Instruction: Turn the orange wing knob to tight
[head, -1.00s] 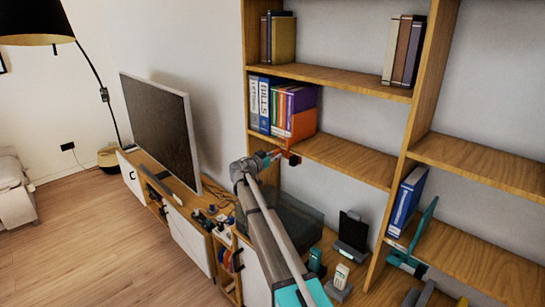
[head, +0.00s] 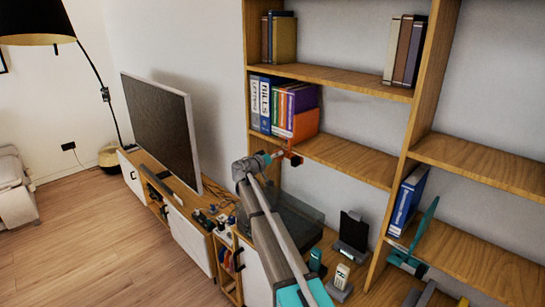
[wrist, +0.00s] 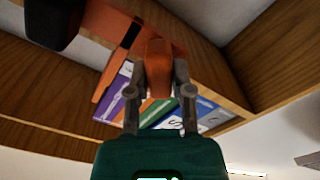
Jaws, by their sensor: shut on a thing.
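The orange wing knob (wrist: 158,62) is between the two grey fingers of my gripper (wrist: 158,80) in the wrist view. The fingers are shut on it from both sides. Behind it, an orange bracket (wrist: 102,22) reaches around the wooden shelf edge. In the head view, my gripper (head: 275,157) is at the front edge of the middle shelf, below the orange bookend (head: 306,123). The knob is small there and partly hidden by the gripper. I cannot read any tight mark.
Several binders (head: 272,106) stand on the shelf (head: 350,158) left of the bookend. A television (head: 160,125) is at the left. Below are a dark phone stand (head: 352,232) and a cordless phone (head: 341,276). The shelf right of the bookend is clear.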

